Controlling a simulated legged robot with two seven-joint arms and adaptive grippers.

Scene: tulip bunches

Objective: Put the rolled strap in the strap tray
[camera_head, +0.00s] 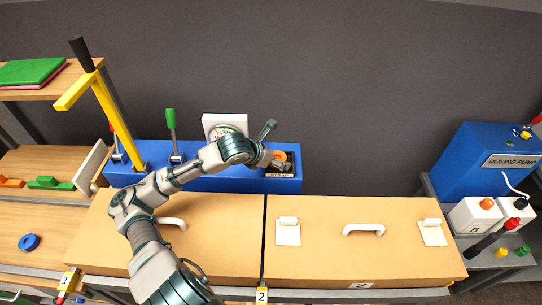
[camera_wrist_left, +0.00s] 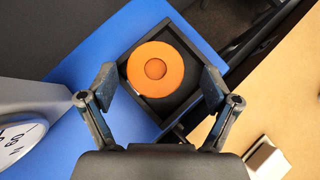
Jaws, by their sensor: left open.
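The rolled strap, an orange disc with a round centre (camera_wrist_left: 155,68), lies inside the black square strap tray (camera_wrist_left: 168,108) in the left wrist view. In the head view the orange strap (camera_head: 280,155) shows partly behind my gripper, above the tray's label (camera_head: 282,175). My left gripper (camera_wrist_left: 158,80) is open, its two fingers apart on either side of the strap and not closed on it. It also shows over the tray in the head view (camera_head: 276,150). My right gripper is not in view.
The tray stands on a blue bench (camera_head: 235,184) beside a white dial gauge (camera_head: 224,125). Wooden drawer fronts with handles (camera_head: 364,230) lie in front. A blue dosing pump (camera_head: 490,160) stands far right.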

